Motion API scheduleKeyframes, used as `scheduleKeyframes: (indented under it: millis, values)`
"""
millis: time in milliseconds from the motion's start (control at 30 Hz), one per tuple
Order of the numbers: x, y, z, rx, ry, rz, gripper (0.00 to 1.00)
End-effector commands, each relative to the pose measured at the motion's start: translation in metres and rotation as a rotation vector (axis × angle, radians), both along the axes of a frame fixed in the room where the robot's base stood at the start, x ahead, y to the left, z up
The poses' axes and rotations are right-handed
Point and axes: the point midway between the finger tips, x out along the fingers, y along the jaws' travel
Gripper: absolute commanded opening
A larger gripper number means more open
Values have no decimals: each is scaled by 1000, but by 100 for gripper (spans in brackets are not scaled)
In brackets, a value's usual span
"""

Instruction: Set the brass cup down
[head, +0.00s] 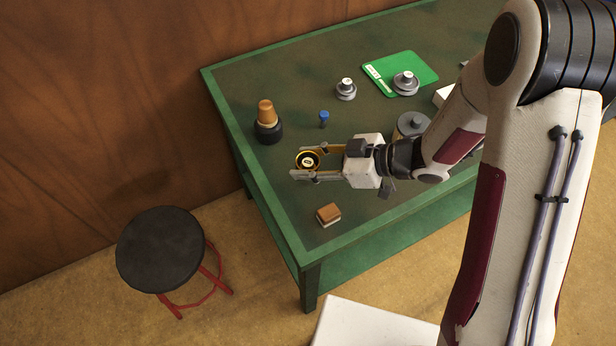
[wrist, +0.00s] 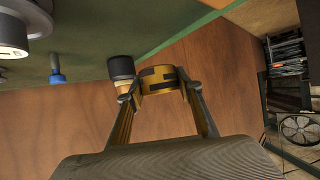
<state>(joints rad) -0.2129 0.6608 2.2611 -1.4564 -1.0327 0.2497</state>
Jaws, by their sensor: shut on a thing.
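My gripper (head: 300,161) is shut on the brass cup (head: 308,161), one finger on each side of it. The cup shows a gold rim and a dark inside with a pale label in it. In the head view the cup is over the left part of the green table (head: 283,220); its height above the top is hard to judge. The wrist view shows the cup (wrist: 158,78) as a gold band with dark marks between the fingertips (wrist: 160,90).
A brown-topped black piece (head: 266,112) stands beyond the cup. A blue-topped peg (head: 323,119), metal weights (head: 346,90) and a green mat (head: 425,66) lie farther right. A brown and white block (head: 328,214) is near the front edge. A stool (head: 160,248) stands left.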

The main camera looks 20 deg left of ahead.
Motion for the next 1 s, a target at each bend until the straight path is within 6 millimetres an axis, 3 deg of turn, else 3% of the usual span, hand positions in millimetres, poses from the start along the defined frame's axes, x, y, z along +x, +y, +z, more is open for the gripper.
scheduleKeyframes:
  millis: [233,767,1000]
  values:
    - [0,0,-22,0,1,0,14]
    - [0,0,-27,0,-1,0,14]
    - [0,0,-44,-1,1,0,14]
